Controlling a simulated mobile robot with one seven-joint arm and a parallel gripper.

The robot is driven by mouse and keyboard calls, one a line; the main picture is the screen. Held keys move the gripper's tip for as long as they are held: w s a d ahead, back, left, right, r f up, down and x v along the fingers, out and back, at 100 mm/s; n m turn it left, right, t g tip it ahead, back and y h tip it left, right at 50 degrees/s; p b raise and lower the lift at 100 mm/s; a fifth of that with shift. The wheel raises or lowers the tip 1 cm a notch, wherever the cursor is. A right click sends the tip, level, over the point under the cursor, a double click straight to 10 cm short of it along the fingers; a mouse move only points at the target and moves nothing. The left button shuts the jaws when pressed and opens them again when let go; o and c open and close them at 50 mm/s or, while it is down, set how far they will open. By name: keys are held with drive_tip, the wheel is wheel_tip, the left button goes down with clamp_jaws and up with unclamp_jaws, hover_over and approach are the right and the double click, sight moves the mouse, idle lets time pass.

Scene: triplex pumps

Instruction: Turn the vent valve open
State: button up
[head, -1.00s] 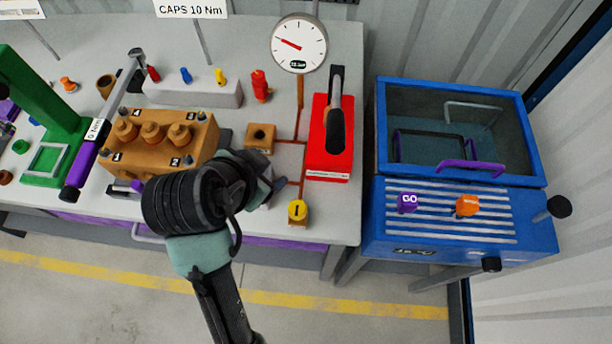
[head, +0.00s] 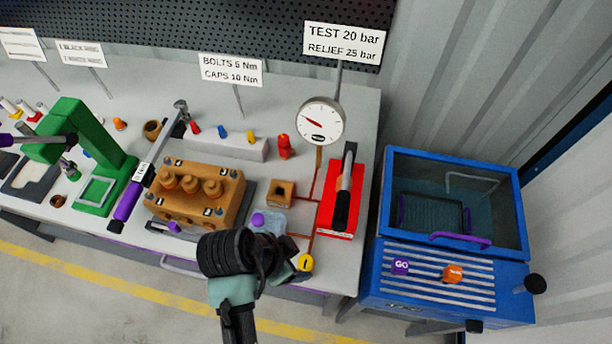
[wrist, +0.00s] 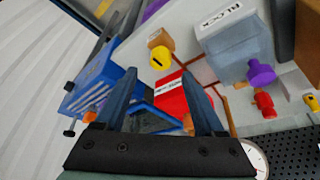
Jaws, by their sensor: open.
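A yellow knob (head: 305,262) with a dark mark, taken as the vent valve, sits at the front right of the bench, at the end of a red pipe line. In the wrist view the yellow knob (wrist: 160,58) stands beside an orange block, beyond my fingertips. My gripper (head: 288,268) is just left of the knob in the head view, partly hidden behind my own wrist. In the wrist view my gripper (wrist: 159,74) has its two fingers wide apart with nothing held. I see no contact with the knob.
A clear block with a purple knob (head: 257,219) stands just behind my gripper. A red pump with a black handle (head: 341,200) is to the right, and a gauge (head: 320,122) behind. An orange pump body (head: 195,192) is left. A blue cabinet (head: 450,262) stands right of the bench.

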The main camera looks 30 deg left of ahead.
sight(305, 262)
drive_tip(key=x, duration=0.6)
drive_tip(key=shift+w+d+f, duration=0.1)
drive_tip(key=shift+w+f, duration=0.05)
drive_tip(key=shift+f, duration=0.25)
clamp_jaws()
